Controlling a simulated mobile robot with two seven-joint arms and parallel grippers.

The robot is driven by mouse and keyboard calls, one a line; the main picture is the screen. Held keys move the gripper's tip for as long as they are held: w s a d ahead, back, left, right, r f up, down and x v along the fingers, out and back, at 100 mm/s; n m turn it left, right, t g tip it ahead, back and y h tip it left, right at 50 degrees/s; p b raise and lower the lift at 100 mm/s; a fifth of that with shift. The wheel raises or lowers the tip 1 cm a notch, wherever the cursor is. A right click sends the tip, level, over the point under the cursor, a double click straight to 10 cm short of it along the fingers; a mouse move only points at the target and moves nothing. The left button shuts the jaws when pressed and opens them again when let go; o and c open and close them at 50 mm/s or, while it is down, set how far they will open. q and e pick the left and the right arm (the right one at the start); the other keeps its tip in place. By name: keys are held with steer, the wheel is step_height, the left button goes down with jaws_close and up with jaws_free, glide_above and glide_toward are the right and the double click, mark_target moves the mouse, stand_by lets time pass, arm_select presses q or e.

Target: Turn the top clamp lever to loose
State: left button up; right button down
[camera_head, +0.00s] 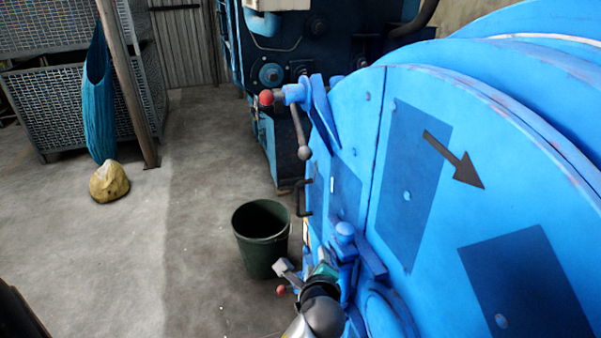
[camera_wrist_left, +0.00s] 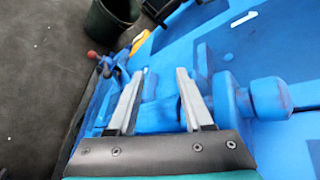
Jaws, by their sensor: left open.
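The top clamp lever (camera_head: 299,128) is on the upper left edge of the blue drum door in the head view. Its grey rod hangs down, nearly upright, with a grey ball at the lower end. A red ball (camera_head: 266,97) sits at the clamp's outer end. My left gripper (camera_head: 303,271) is low in the head view, well below this lever and apart from it, beside a blue knob (camera_head: 345,232). In the left wrist view its two fingers (camera_wrist_left: 160,74) are apart, with blue door hardware behind them. The top lever is outside that view. My right gripper is not in view.
A lower red ball (camera_head: 281,290) is close to my left gripper. A dark green bucket (camera_head: 262,240) stands on the floor left of the door. A black handle (camera_head: 301,198) sticks out from the door edge. The floor at left is mostly clear.

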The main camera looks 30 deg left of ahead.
arm_select(q)
step_height(320, 180, up, 13)
steer(key=w+a+m+t+y+p, duration=0.1)
steer(key=a+m+y, duration=0.1)
steer(key=a+y, duration=0.1)
steer(key=m+t+y, duration=0.2)
steer(key=m+y, duration=0.1)
steer(key=m, duration=0.3)
glide_toward(301, 135)
steer(key=b+x, duration=0.2)
steer(key=x, duration=0.9)
steer(key=shift+w+a+r, duration=0.1)
steer(key=shift+w+a, duration=0.05)
steer(key=shift+w, duration=0.05)
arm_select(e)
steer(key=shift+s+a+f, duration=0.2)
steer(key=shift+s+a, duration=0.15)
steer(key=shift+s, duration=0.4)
arm_select(q)
jaws_close()
